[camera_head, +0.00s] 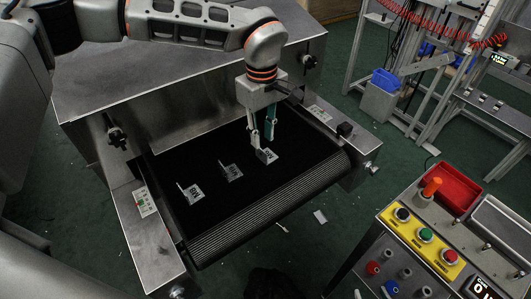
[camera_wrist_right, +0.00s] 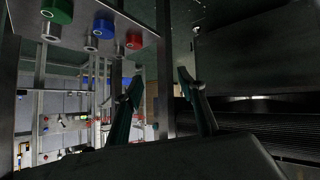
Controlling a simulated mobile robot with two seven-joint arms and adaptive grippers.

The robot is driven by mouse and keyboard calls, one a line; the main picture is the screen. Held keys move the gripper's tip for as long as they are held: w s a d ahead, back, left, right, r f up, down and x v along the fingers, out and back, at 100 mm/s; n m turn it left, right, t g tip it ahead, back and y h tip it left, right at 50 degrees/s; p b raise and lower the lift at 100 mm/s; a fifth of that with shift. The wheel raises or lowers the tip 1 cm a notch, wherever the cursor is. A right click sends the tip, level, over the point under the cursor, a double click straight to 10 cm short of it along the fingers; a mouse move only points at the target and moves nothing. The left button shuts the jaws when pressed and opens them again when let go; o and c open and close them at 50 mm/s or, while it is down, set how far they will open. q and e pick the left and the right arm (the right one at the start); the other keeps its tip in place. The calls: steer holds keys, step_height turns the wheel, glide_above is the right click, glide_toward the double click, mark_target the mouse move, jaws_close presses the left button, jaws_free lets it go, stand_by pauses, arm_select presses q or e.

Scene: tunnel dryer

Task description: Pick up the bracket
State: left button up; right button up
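Three small grey metal brackets with dark printed letters lie in a diagonal row on the black conveyor belt (camera_head: 210,160). In the head view they are the left bracket (camera_head: 194,194), the middle bracket (camera_head: 232,173) and the right bracket (camera_head: 267,157). My left gripper (camera_head: 263,141) points down over the right bracket, its fingers apart and its tips close to the bracket's far side. I cannot tell whether they touch it. My right gripper (camera_wrist_right: 160,75) shows in the right wrist view, open with nothing between its fingers, away from the brackets.
The belt sits between metal side rails with small control labels (camera_head: 144,202), under a steel dryer housing (camera_head: 180,85). A control panel (camera_head: 430,238) with buttons and a red bin (camera_head: 455,185) stands at the lower right. Racks with blue bins (camera_head: 385,80) stand behind.

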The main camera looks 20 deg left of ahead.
mark_target(261, 149)
arm_select(q)
step_height(261, 149, down, 6)
steer(key=shift+a+f+b, duration=0.15)
steer(key=shift+b, duration=0.2)
jaws_close()
